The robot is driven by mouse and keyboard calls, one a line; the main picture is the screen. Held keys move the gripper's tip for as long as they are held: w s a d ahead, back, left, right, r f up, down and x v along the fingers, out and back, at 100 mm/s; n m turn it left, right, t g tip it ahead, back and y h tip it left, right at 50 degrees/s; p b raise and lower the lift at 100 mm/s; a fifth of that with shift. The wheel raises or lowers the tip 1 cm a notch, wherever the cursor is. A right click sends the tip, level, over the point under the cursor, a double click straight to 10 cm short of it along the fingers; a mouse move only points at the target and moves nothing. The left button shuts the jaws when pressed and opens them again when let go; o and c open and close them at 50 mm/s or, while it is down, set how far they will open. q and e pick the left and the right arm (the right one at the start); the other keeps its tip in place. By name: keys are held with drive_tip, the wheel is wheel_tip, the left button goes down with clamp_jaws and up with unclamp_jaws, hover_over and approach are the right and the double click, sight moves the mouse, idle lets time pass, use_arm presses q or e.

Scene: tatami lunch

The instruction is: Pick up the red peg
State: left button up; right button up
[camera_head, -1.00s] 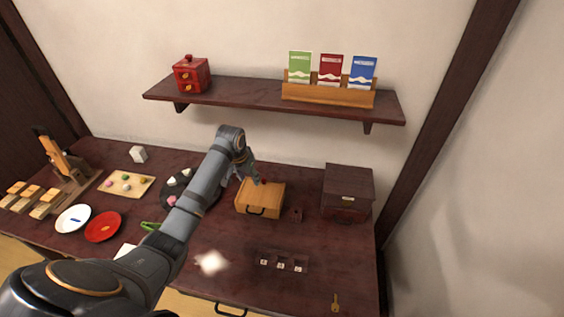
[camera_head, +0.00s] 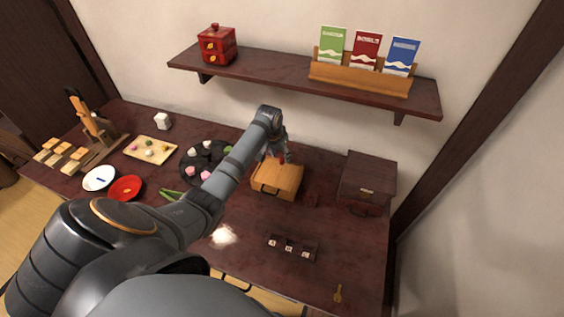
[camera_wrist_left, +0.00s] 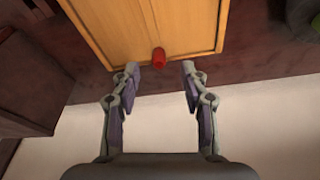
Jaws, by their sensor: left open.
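The red peg (camera_wrist_left: 159,58) shows in the left wrist view as a short red cylinder at the edge of the light wooden box (camera_wrist_left: 110,28). My left gripper (camera_wrist_left: 160,72) is open, its two fingers apart on either side of the peg's line, and the peg is just beyond the fingertips. I see no contact between them. In the head view my left gripper (camera_head: 276,157) is above the back of the wooden box (camera_head: 277,180), where a small bit of red shows by the fingers. My right gripper is not in view.
A dark wooden chest (camera_head: 367,181) stands right of the box. A dark round plate (camera_head: 192,155) with sweets is at its left. A low dark holder (camera_head: 292,247) and a brass key (camera_head: 338,293) lie in front. The shelf (camera_head: 300,82) hangs above.

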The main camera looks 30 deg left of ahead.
sight(282, 159)
use_arm(q)
drive_tip(key=x, duration=0.3)
drive_tip(key=shift+d, duration=0.15)
drive_tip(key=shift+w+f, duration=0.1)
drive_tip(key=shift+f, duration=0.1)
drive_tip(key=shift+r, duration=0.1)
drive_tip(key=c, duration=0.8)
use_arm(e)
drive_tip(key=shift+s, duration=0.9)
